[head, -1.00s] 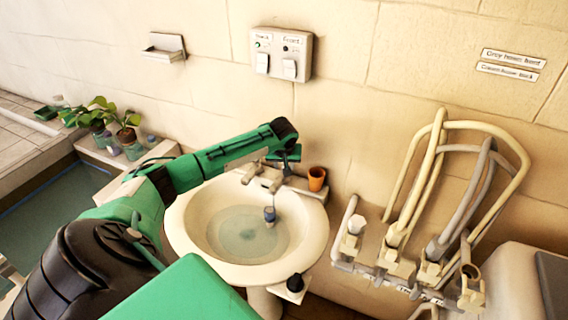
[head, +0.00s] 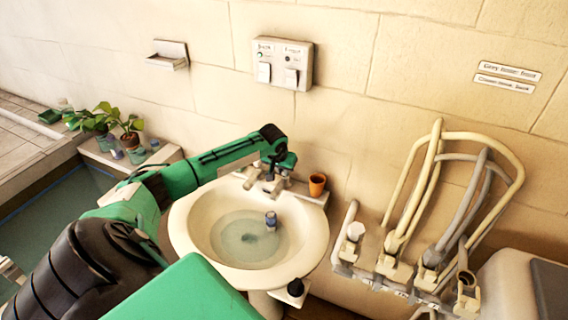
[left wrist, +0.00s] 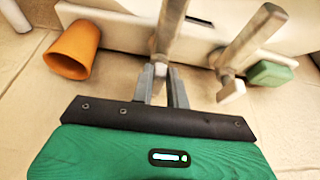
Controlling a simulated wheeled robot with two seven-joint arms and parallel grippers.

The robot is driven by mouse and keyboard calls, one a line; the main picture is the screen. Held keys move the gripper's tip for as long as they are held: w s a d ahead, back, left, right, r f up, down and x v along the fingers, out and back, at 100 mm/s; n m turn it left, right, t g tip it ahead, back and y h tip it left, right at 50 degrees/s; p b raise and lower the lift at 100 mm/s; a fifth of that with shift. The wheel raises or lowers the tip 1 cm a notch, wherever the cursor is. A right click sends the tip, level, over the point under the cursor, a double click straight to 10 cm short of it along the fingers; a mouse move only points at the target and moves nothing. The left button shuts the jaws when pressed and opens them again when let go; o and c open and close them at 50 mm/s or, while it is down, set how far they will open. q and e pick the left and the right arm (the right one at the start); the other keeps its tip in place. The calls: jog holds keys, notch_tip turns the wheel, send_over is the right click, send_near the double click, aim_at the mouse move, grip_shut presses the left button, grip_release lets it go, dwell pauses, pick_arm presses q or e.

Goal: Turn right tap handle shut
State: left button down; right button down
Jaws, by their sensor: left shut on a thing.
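The washbasin (head: 315,235) stands against the wall with shallow water in its bowl. Two grey metal taps sit at its back edge. In the left wrist view, the right tap (left wrist: 172,25) is the one nearer the orange cup, and the other tap (left wrist: 250,38) is to its right. My left gripper (left wrist: 160,82) has its fingers closed at the right tap's handle, which they largely hide. In the head view my left gripper (head: 277,178) is over the basin's back edge, and my arm partly covers the taps. My right gripper is not in view.
An orange cup (head: 317,185) stands right of the taps and also shows in the left wrist view (left wrist: 72,48). A green block (left wrist: 270,73) lies by the other tap. A small bluish object (head: 271,219) is in the basin. Hose racks (head: 395,265) are at right.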

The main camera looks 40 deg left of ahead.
pick_arm(q)
jog(key=shift+a+m, duration=0.1)
jog(key=shift+m, duration=0.2)
jog(key=c, duration=1.4)
grip_release()
jog(key=shift+r, duration=0.1)
jog(key=shift+s+r, duration=0.15)
jog(key=shift+r, duration=0.15)
jog(key=b+v, duration=0.3)
jog(key=v, duration=1)
jog(key=shift+s+a, duration=0.1)
